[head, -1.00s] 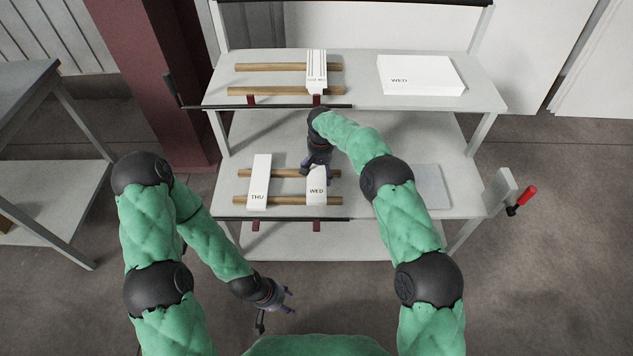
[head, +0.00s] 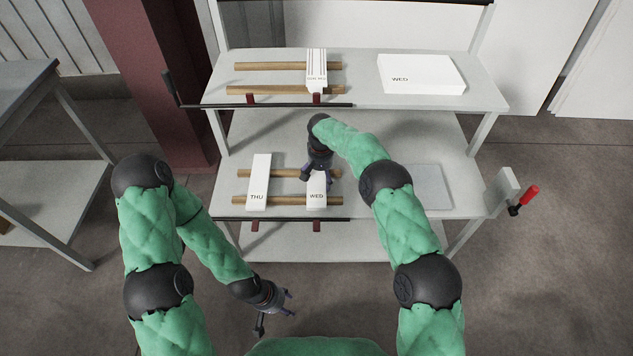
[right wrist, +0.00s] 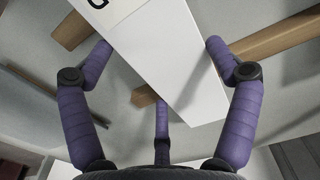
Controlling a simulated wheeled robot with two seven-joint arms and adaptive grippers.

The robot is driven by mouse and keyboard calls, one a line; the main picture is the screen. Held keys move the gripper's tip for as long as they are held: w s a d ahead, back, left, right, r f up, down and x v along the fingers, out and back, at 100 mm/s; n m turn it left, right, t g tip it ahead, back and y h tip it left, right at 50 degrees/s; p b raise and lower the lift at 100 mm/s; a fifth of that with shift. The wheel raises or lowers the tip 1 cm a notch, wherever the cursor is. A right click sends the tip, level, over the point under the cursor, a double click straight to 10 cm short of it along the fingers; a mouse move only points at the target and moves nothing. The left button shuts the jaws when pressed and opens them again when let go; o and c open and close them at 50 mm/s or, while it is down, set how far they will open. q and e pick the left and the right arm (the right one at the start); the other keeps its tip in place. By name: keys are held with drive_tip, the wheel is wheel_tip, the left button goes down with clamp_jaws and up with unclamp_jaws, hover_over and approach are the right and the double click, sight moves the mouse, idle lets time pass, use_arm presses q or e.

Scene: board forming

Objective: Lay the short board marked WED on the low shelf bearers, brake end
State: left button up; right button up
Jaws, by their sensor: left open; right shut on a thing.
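The short white board marked WED (head: 316,201) lies across the two wooden bearers (head: 284,202) of the low shelf, right of the THU board (head: 259,180). My right gripper (head: 317,177) is shut on its far part from above. In the right wrist view the board (right wrist: 170,65) runs between my purple fingers (right wrist: 160,48), with a bearer (right wrist: 285,32) below; I cannot tell whether it fully rests on the wood. My left gripper (head: 289,302) is open and empty, low in front of the bench.
The upper shelf (head: 355,92) holds bearers with narrow boards and a wide white block marked WED (head: 420,75). A pale plate (head: 432,186) lies right on the low shelf. A red-handled lever (head: 525,196) sticks out at right. A dark rail (head: 280,219) runs along the low front edge.

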drive_tip(key=shift+f, duration=0.25)
drive_tip(key=o, duration=1.1)
drive_tip(key=shift+o, duration=0.2)
wheel_tip(320, 180, up, 12)
idle(0.3)
